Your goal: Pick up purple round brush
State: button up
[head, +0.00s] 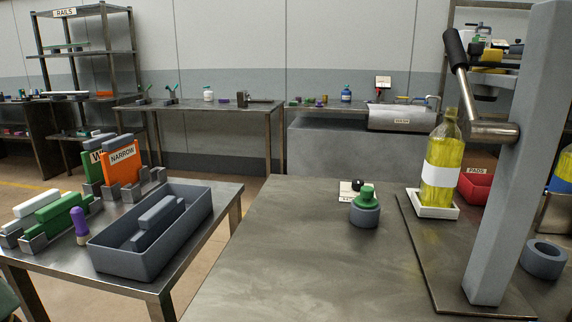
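The purple round brush appears to be the small upright object (79,223) with a rounded purple top and a pale lower end. It stands on the left metal table (213,240), between the green block and the long grey bin. The bin's near corner is close to its right side; I cannot tell whether they touch. My gripper is not in view, so its state and its distance from the brush do not show.
Beside the brush are the grey bin (122,263), a green block (58,219), a white block (37,204) and an orange NARROW panel (122,160). A right-hand table (290,255) holds a green-topped grey item (364,212), a yellow bottle (440,175) and a lever press (510,170).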

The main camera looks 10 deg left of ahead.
aim_at(83, 234)
jog(key=u, duration=1.25)
